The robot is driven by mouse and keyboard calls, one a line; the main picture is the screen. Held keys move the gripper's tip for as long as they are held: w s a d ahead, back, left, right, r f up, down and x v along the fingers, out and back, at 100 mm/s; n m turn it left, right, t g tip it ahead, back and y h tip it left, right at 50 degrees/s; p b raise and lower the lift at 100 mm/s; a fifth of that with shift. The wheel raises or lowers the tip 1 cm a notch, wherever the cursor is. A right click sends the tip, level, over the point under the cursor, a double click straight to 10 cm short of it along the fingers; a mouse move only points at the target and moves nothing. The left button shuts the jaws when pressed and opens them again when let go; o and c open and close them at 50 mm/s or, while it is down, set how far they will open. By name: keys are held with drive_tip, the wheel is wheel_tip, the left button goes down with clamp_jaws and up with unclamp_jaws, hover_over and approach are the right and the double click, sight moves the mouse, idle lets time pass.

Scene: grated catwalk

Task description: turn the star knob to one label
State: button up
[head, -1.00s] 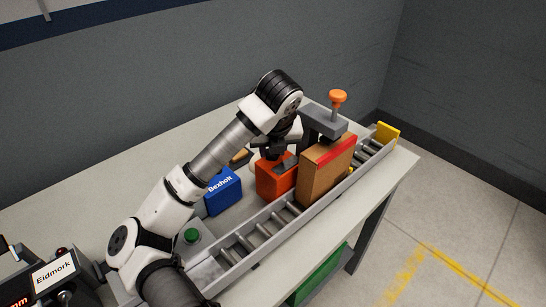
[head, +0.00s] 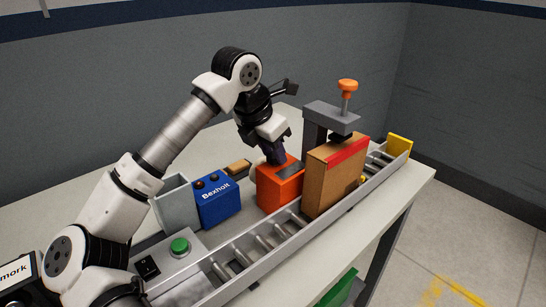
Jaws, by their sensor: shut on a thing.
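An orange box (head: 279,192) with a dark panel (head: 290,170) on its top stands at the middle of the bench. My gripper (head: 276,159) reaches down to the top of this box, its fingertips at the back left of the panel. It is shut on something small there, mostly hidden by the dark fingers. It appears to be the star knob, but its shape does not show. I cannot make out any labels around it.
A blue Bexholt box (head: 218,202) and a grey bin (head: 173,204) stand left of the orange box. A cardboard box (head: 333,184) stands right, under a grey clamp (head: 330,114) with an orange knob (head: 347,86). A roller conveyor (head: 253,257) runs along the front.

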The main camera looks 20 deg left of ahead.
drive_tip(key=m, duration=0.2)
drive_tip(key=m+g+h, duration=0.1)
drive_tip(key=m, duration=0.1)
drive_tip(key=shift+w+a+m, duration=0.1)
drive_tip(key=shift+w+m, duration=0.05)
drive_tip(key=shift+m, duration=0.15)
idle(0.5)
drive_tip(key=o, duration=1)
drive_tip(key=shift+g, duration=0.3)
drive_tip(key=shift+c, duration=0.2)
drive_tip(key=v, duration=1.4)
drive_tip(key=shift+a+b, duration=0.15)
drive_tip(key=shift+b, duration=0.3)
drive_tip(key=shift+f, duration=0.15)
